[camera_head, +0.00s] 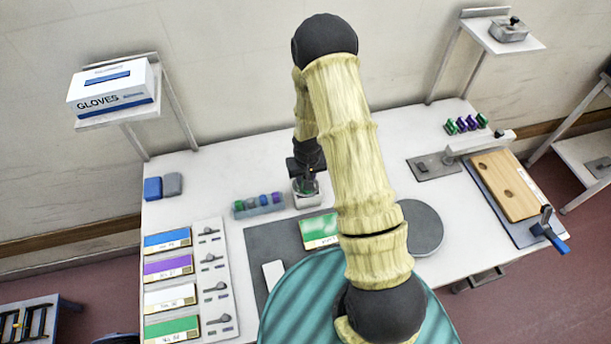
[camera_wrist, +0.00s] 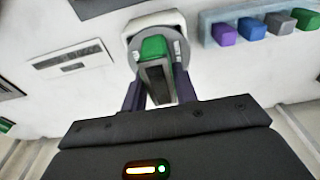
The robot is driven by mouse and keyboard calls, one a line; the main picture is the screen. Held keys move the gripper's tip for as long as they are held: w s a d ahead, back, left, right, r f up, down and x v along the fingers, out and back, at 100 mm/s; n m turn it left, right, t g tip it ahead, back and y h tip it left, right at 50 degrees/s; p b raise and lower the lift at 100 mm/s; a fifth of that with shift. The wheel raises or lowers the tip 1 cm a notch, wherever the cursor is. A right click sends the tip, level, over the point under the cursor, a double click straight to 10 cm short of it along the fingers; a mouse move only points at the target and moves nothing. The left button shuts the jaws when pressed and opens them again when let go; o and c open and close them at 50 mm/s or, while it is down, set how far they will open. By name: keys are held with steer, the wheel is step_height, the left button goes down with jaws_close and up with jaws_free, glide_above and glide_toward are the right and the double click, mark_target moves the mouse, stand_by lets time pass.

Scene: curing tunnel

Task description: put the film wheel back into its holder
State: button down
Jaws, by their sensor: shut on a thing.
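My gripper (camera_head: 307,178) points down at a small white housing (camera_head: 307,199) behind the grey mat. In the wrist view, the two fingers of my gripper (camera_wrist: 157,82) are closed on a green-topped, dark-sided piece (camera_wrist: 153,48), which appears to be the film wheel. The piece is at the opening of the white housing (camera_wrist: 150,20), with grey rounded parts on both sides. I cannot tell whether it is seated in the housing or just above it. In the head view my gripper hides most of the piece.
A rack (camera_head: 259,209) of several coloured blocks stands close left of the housing. A green-labelled box (camera_head: 319,230) lies on the grey mat (camera_head: 262,238). A grey disc (camera_head: 424,228) is at right. Free table lies behind the rack.

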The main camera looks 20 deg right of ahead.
steer(key=c, duration=0.6)
jaws_free()
steer(key=shift+r+p, duration=2.25)
steer(key=shift+r, duration=1.25)
